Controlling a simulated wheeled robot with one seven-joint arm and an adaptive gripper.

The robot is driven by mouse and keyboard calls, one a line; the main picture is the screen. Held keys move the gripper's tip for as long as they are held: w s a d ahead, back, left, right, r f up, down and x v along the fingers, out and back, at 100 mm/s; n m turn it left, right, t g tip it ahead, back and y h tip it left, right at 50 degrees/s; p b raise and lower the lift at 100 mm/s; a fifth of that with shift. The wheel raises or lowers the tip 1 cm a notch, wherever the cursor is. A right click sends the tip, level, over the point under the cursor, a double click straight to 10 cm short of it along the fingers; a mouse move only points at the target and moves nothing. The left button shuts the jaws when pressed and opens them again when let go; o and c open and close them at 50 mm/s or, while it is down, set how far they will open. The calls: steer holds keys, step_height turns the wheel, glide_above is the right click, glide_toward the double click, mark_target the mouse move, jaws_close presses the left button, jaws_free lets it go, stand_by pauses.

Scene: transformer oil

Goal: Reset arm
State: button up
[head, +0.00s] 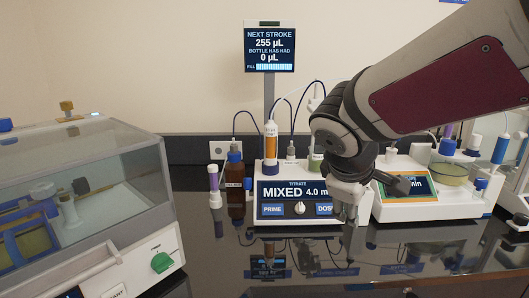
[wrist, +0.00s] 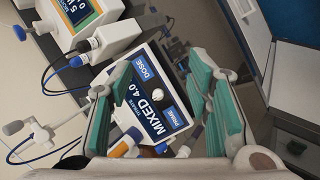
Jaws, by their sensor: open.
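My gripper (head: 349,208) hangs at the end of my arm in front of the right end of the white titrate unit (head: 285,225). In the wrist view my gripper (wrist: 163,72) is open, with green-padded fingers spread apart and nothing between them. The titrate unit's screen reads "MIXED 4.0" and shows in the wrist view (wrist: 153,97) between and beyond the fingers. Its PRIME and DOSE labels flank a white knob (head: 300,208). My arm hides part of the unit's right side in the head view.
A glass-lidded box (head: 85,205) fills the left. Another white instrument (head: 430,208) stands right. A display (head: 269,48) reads "255 µL". The dark bench front (head: 330,275) is clear.

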steer(key=s+d+r+m+g+y+p, duration=0.1)
steer(key=s+m, duration=0.4)
steer(key=s, duration=0.7)
steer(key=s+r+m+g+y+p, duration=0.1)
steer(key=s+m, duration=0.4)
steer(key=s, duration=0.7)
steer(key=shift+d+y+p, duration=0.4)
steer(key=shift+y+p, duration=0.4)
steer(key=shift+y, duration=0.2)
steer(key=shift+s, duration=0.1)
